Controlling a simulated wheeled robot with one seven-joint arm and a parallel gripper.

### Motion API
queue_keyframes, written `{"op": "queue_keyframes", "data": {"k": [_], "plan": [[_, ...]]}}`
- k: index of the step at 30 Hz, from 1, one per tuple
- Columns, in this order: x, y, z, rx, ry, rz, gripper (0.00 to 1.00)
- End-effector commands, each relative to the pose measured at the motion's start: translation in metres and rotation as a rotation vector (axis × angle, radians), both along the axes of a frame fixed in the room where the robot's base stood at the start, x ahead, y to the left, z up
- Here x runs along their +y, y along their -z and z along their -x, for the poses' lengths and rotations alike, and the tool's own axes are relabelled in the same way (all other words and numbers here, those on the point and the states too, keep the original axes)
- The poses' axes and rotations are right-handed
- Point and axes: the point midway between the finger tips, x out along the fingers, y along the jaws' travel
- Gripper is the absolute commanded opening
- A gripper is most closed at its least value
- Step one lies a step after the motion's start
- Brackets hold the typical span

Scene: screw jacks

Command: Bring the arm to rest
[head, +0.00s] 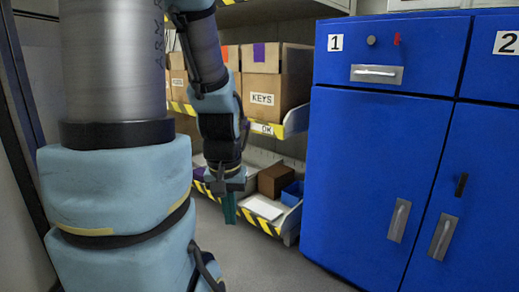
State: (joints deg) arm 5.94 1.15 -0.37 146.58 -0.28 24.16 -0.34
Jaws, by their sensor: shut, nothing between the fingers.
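My gripper (229,208) hangs at the end of my arm, pointing down, left of the picture's middle. Its fingers are teal and close together, with nothing between them. It is in front of the shelf unit and appears apart from it. My large blue-grey and silver arm links fill the left of the head view and hide part of the shelves.
A blue cabinet (368,148) with doors numbered 1 and 2 stands at the right. Shelves behind my gripper hold cardboard boxes, one labelled KEYS (262,98). The lower shelf holds a brown box (276,181), blue bin (292,193) and white item (263,208).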

Motion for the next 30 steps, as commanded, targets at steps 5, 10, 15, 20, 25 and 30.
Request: {"op": "queue_keyframes", "data": {"k": [5,10,15,20,25,30], "plan": [[0.001,-0.05,0.002,0.006,-0.001,0.0,0.0],[0.001,-0.098,0.002,0.004,-0.001,0.0,0.0],[0.0,-0.153,0.001,0.003,0.0,0.0,0.0],[0.0,-0.204,0.001,0.003,0.0,0.0,0.0],[0.0,-0.258,0.001,0.003,0.0,0.0,0.0],[0.0,-0.312,0.001,0.003,0.0,0.0,0.0]]}}
